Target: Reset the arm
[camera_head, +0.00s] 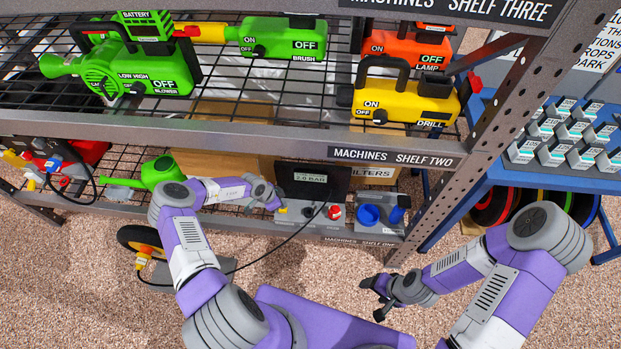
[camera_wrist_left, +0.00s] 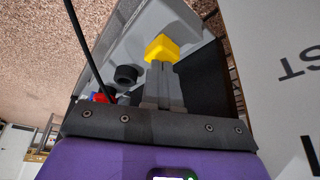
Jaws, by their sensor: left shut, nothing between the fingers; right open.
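My left arm reaches over the lowest shelf in the head view, and its gripper (camera_head: 277,202) is at the left end of a grey device (camera_head: 308,215). In the left wrist view the gripper's fingers (camera_wrist_left: 163,82) are shut together with nothing between them. Their tips are right at a yellow block-like part (camera_wrist_left: 172,47) on the grey device; whether they touch it I cannot tell. My right gripper (camera_head: 378,297) is open and empty, low over the speckled floor at the right.
The device has a "2.0 BAR" display (camera_head: 311,178), a red knob (camera_head: 335,212) and a black cable. The shelf-two beam (camera_head: 290,146) runs above my left forearm. A steel post (camera_head: 440,200) stands at the right.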

